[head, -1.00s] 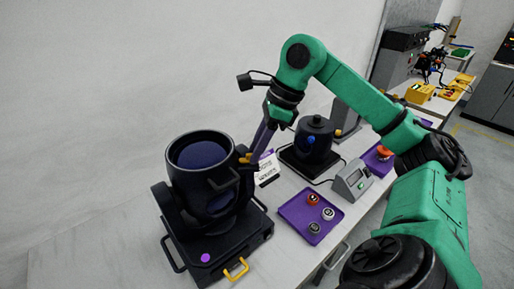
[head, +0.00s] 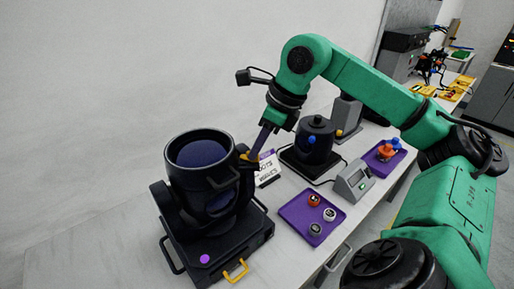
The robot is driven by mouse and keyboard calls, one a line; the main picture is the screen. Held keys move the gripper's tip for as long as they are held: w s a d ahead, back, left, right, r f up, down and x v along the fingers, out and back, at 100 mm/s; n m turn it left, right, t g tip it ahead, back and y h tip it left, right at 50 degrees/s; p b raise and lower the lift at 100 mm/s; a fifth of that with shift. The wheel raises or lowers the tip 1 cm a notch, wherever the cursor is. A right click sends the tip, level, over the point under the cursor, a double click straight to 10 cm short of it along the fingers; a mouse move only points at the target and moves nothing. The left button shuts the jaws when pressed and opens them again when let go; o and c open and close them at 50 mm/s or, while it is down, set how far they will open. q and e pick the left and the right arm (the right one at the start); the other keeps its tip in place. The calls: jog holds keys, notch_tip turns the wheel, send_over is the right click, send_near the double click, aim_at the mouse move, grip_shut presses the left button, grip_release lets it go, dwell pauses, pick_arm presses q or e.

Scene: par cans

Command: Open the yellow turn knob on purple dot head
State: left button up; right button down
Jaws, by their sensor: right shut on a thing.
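The par can head with the purple dot (head: 204,258) is a black lamp (head: 190,185) on a black base, standing on the table at the centre left. Its yellow turn knob (head: 244,157) is on the right side of the lamp and is mostly hidden by my right gripper. My right gripper (head: 252,156) comes down from the upper right and is shut on the yellow knob. My left gripper is not in view.
A second black head with a blue dot (head: 312,140) stands behind. A purple tray (head: 299,223) holds several round pieces, and a grey device (head: 353,181) sits beside it. A small white printed card (head: 267,171) is close to my gripper. The table's left part is clear.

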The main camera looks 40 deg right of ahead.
jog(key=shift+a+r+m+h, duration=0.15)
jog(key=shift+m+h, duration=0.15)
jog(key=shift+m, duration=0.6)
jog(key=shift+r+m+t+h+p, duration=0.1)
jog(key=shift+m+t+h+p, duration=0.25)
jog(key=shift+m+p, duration=0.5)
jog(key=m+p, duration=0.1)
jog(key=m+h+p, duration=0.1)
jog(key=m+p, duration=0.2)
jog(key=p, duration=0.1)
jog(key=shift+s+a+m+h, duration=0.1)
jog(key=shift+a+m+h, duration=0.15)
jog(key=shift+m+h, duration=0.1)
jog(key=shift+m, duration=0.4)
jog(key=shift+f+m+h, duration=0.2)
jog(key=shift+m+h, duration=0.2)
jog(key=shift+f+m, duration=0.15)
jog(key=shift+m, duration=0.35)
jog(key=shift+a+f+m+h+b, duration=0.15)
jog(key=shift+m+h+b, duration=0.35)
jog(key=shift+m+b, duration=0.55)
jog(key=shift+r+m+g+b, duration=0.25)
jog(key=shift+m+g+b, duration=0.2)
jog(key=shift+b, duration=0.3)
